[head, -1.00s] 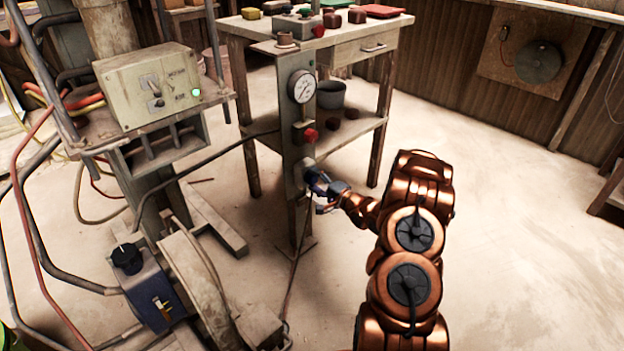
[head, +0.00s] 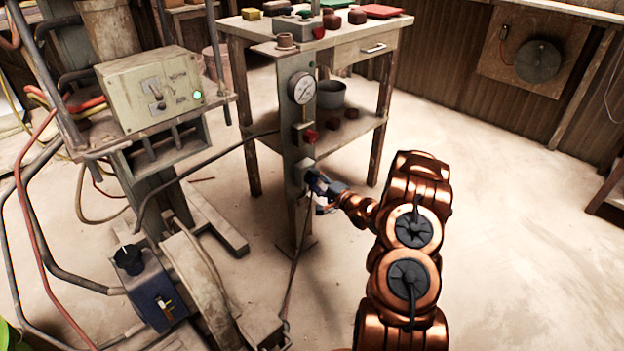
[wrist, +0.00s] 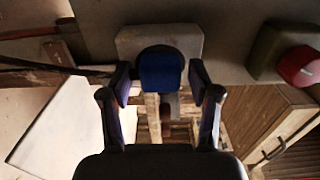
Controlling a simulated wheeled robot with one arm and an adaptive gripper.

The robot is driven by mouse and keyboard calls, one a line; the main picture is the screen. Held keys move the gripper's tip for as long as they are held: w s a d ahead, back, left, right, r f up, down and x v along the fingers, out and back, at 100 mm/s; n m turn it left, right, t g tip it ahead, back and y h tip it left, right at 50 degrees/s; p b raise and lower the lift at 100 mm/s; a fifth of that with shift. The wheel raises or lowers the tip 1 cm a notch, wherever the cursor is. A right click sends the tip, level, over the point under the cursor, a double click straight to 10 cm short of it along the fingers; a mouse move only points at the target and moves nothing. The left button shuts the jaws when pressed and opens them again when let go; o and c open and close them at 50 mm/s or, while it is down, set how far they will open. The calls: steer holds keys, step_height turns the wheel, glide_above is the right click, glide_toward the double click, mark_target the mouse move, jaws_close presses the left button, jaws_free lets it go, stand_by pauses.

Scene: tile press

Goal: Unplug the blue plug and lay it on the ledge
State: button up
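The blue plug (wrist: 161,72) sits in a grey socket box (wrist: 158,38) on the panel, in the middle of the wrist view. My gripper (wrist: 160,85) is open, with one dark finger on each side of the plug and a narrow gap visible on both sides.
A red button (head: 311,136) and a gauge (head: 302,87) are on the post above the socket; the button also shows in the wrist view (wrist: 300,66). A table with a drawer (head: 367,48) stands behind. A cable (head: 293,270) hangs in front of the post.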

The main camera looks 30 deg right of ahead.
jaws_close()
stand_by(0.4)
steer(key=shift+p+v, duration=1.3)
steer(key=shift+v, duration=1.7)
steer(key=d+f+n+b, duration=0.1)
steer(key=n, duration=0.1)
steer(key=w+d+f+n+b, duration=0.1)
steer(key=d+n+b, duration=0.1)
steer(key=shift+w+f, duration=0.2)
steer(key=shift+f, duration=0.1)
steer(key=w+d+n+b, duration=0.1)
steer(key=n, duration=0.1)
steer(key=d+f+n+b, duration=0.1)
steer(key=n, duration=0.1)
steer(key=w+d+n+b, duration=0.1)
steer(key=n+b, duration=0.1)
steer(key=n, duration=0.1)
steer(key=shift+w+d+f, duration=0.3)
steer(key=shift+d+f, duration=0.05)
steer(key=shift+f, duration=0.05)
steer(key=shift+w+d+f+n+b, duration=0.1)
steer(key=shift+w+d+n+b, duration=0.2)
steer(key=shift+n, duration=0.3)
steer(key=shift+w+d+f+n+b, duration=0.1)
steer(key=shift+w+d+n+b, duration=0.1)
steer(key=shift+n+b, duration=0.3)
